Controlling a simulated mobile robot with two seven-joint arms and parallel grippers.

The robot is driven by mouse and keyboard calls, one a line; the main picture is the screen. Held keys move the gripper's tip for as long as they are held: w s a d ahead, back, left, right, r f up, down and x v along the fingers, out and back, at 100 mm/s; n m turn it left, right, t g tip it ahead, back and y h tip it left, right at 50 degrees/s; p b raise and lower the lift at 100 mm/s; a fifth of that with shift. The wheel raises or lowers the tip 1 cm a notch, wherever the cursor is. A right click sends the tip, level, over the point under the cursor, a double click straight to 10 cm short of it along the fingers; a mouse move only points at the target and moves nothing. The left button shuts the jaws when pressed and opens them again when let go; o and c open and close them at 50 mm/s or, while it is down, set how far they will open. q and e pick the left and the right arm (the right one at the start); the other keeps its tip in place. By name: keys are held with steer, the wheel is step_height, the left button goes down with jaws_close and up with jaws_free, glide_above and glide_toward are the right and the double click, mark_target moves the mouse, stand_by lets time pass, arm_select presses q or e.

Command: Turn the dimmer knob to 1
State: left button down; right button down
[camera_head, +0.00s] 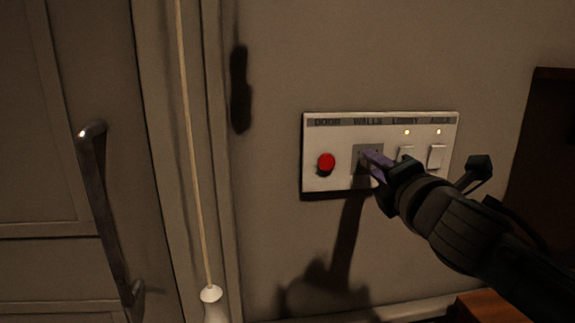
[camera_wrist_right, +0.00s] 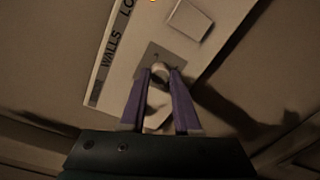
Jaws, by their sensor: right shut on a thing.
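The dimmer knob (camera_wrist_right: 160,68) is a small light round knob on a grey square plate (camera_head: 360,147), second from the left on the white wall panel (camera_head: 346,183). My right gripper (camera_head: 368,158) reaches in from the right with its purple fingers at that plate. In the right wrist view the two fingers (camera_wrist_right: 160,76) are on either side of the knob, shut on it. The fingers hide the knob in the head view, and I cannot read its setting. My left gripper is not in view.
A red button (camera_head: 326,162) is left of the plate, and two white rocker switches, one here (camera_head: 437,156), are to its right under small lit lamps. A pull cord with a white end (camera_head: 211,294) hangs left. A door handle (camera_head: 103,205) is farther left.

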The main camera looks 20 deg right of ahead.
steer(key=shift+f+n, duration=0.15)
steer(key=shift+n, duration=0.75)
steer(key=c, duration=0.6)
jaws_free()
steer(key=v, duration=1)
